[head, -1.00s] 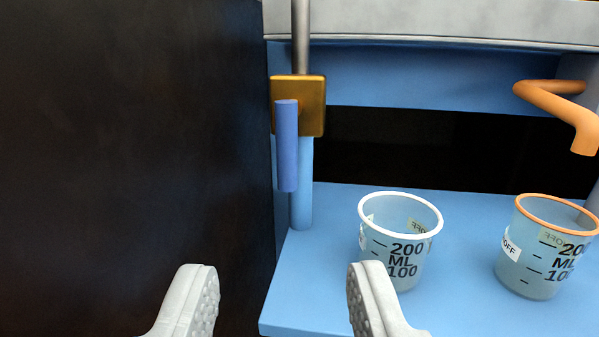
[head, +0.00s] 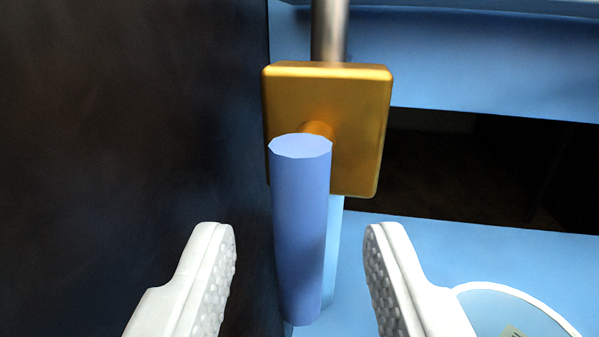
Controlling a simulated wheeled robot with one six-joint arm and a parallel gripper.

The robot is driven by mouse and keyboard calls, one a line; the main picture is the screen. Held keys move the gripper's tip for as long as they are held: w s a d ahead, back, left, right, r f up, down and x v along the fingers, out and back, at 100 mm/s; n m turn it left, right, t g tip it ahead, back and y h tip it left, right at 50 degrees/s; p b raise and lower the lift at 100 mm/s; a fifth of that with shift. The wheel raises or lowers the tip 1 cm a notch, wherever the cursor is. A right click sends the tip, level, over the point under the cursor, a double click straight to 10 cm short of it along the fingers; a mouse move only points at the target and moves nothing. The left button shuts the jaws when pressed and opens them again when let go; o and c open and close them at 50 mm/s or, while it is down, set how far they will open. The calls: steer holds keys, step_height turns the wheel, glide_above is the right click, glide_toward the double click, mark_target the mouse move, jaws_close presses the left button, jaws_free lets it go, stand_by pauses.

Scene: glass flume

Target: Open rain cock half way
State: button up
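The cock has a brass square body (head: 355,110) on a vertical grey pipe (head: 330,30). Its blue cylindrical handle (head: 301,235) hangs straight down in front of the body. My gripper (head: 301,245) is open, with one pale finger to the left of the handle and the other to its right. I cannot tell whether the handle is level in depth with the fingertips. No label on this cock is visible.
A dark wall (head: 130,120) stands close on the left. A white-rimmed cup (head: 510,312) is partly in view at the lower right, behind the right finger. A light blue tube (head: 333,240) runs down behind the handle to the blue shelf (head: 450,250).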

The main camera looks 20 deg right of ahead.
steer(key=shift+x, duration=1.05)
jaws_close()
steer(key=n, duration=0.2)
steer(key=n+g, duration=0.1)
steer(key=n, duration=0.1)
steer(key=shift+s+d+r, duration=0.2)
steer(key=shift+s+d, duration=0.05)
steer(key=shift+d, duration=0.05)
steer(key=shift+s+d+r+n+g, duration=0.1)
steer(key=shift+n+g, duration=0.1)
steer(key=shift+n, duration=0.55)
steer(key=shift+d+r+n+g, duration=0.1)
steer(key=shift+n+g, duration=0.1)
steer(key=shift+n, duration=0.55)
